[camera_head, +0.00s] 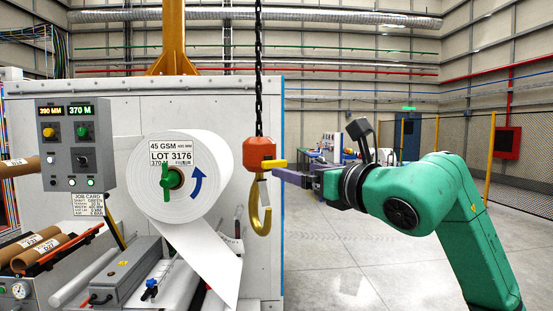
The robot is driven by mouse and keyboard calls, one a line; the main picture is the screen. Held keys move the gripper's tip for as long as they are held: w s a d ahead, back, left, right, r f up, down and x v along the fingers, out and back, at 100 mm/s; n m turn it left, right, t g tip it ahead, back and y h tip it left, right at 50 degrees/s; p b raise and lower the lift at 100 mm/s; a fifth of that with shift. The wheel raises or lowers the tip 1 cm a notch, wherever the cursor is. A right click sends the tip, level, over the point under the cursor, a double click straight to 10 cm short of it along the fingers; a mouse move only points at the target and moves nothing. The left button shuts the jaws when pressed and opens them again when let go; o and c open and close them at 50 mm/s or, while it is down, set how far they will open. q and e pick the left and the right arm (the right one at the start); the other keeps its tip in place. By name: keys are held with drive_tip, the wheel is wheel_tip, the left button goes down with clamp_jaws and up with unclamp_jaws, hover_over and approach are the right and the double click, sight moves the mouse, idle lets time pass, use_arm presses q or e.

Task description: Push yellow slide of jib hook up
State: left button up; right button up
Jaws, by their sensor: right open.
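The jib hook hangs on a dark chain (258,60) in the middle of the camera_head view. It has a red-orange block (258,150) with a gold hook (260,220) below it. The yellow slide (274,163) is a short bar sticking out to the right from the block's lower part. My right gripper (284,176) comes in from the right, with its dark fingers pointing left, and is open. Its fingertips appear just below the yellow slide; I cannot tell whether they touch it. My left gripper is not in view.
A large white paper roll (180,208) with a green handle stands left of the hook, its sheet hanging down. A grey control box (76,146) is at the far left, above brown cardboard tubes (40,250). The floor (340,270) to the right is clear.

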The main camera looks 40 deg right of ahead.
sight(277, 165)
drive_tip(key=w+p, duration=0.1)
drive_tip(key=w, duration=0.2)
drive_tip(key=w+p, duration=0.1)
drive_tip(key=w, duration=0.1)
drive_tip(key=w+d+p, duration=0.1)
drive_tip(key=w+p, duration=0.1)
drive_tip(key=w, duration=0.1)
drive_tip(key=shift+w+r, duration=0.25)
drive_tip(key=shift+w, duration=0.1)
drive_tip(key=shift+w+d+f, duration=0.15)
drive_tip(key=shift+w+f, duration=0.1)
drive_tip(key=shift+w, duration=0.05)
drive_tip(key=shift+s, duration=0.1)
clamp_jaws()
drive_tip(key=shift+r+b, duration=0.85)
drive_tip(key=shift+b, duration=0.1)
drive_tip(key=shift+r+b, duration=0.35)
drive_tip(key=shift+r, duration=0.3)
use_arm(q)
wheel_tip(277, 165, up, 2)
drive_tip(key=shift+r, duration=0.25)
use_arm(e)
drive_tip(key=shift+r, duration=0.25)
